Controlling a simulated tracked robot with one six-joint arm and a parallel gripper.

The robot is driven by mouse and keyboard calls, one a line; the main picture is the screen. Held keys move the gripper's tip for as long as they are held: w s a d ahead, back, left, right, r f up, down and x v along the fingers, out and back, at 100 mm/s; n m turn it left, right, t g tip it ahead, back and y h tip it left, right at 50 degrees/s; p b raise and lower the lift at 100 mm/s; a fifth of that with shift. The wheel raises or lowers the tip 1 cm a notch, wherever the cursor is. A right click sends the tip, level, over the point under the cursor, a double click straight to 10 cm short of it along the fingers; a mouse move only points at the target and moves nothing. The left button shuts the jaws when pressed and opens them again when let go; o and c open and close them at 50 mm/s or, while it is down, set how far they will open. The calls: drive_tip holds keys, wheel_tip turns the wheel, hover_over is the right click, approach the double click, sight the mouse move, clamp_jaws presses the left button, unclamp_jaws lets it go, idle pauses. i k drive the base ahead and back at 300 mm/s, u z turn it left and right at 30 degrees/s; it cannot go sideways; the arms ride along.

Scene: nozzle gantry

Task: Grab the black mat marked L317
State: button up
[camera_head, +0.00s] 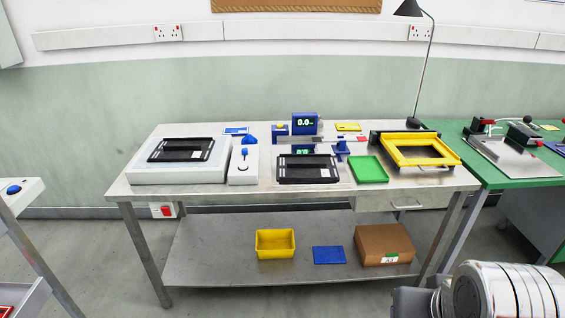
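Two black, flat, tray-like pieces lie on the metal workbench in the head view, each with a small white label too small to read. One black piece (176,157) rests on a white raised block (175,176) at the left of the bench. The other black piece (304,181) lies near the front edge, at the middle of the bench. I cannot tell which one, if either, is marked L317. My gripper is not in view; only a silver part of my arm shows at the lower right, apart from the bench.
A green tray (371,179) and a yellow frame (445,161) lie right of the middle black piece. A blue device with a display (305,123) stands behind it. The metal workbench (255,186) has a lower shelf with a yellow bin (275,255) and cardboard box (385,236).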

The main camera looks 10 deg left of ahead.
sight(195, 149)
drive_tip(key=z, duration=0.95)
drive_tip(key=k, duration=1.1)
drive_tip(key=u, duration=1.35)
drive_tip(key=i, duration=0.9)
